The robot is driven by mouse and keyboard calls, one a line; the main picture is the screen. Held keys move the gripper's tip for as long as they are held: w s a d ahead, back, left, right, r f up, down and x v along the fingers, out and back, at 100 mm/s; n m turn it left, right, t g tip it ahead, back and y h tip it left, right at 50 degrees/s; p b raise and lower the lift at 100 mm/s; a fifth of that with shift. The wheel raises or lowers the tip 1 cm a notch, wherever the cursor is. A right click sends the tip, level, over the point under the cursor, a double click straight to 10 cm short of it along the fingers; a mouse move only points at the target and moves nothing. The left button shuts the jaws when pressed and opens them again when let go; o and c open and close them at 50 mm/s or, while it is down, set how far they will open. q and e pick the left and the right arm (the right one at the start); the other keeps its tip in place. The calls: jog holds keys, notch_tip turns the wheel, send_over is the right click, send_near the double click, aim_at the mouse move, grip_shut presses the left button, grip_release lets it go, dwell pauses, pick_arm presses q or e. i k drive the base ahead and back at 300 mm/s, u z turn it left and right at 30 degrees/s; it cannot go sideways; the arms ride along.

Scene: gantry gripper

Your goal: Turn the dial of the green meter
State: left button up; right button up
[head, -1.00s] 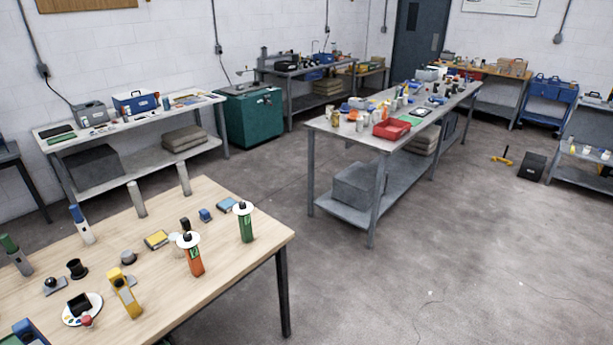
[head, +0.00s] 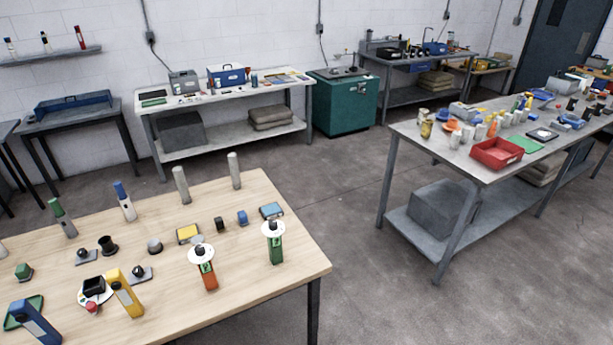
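A green meter (head: 276,248) stands upright near the right end of the light wooden table (head: 296,283) in the head view. It has a white disc on top with a small dark knob (head: 272,225), which looks like its dial. An orange meter (head: 208,275) of the same shape, also with a white disc, stands to its left. Neither of my grippers shows in the head view, and nothing touches the green meter.
A yellow device (head: 124,293) and a blue one (head: 35,323) stand at the table's front left. Two grey posts (head: 234,171) rise at its back edge. Small blocks lie behind the meters. A metal workbench (head: 455,158) stands to the right, with open floor between.

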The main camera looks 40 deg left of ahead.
aim_at(273, 223)
jog(key=i, duration=2.45)
jog(key=u, duration=3.7)
jog(key=i, duration=0.5)
jog(key=z, duration=0.1)
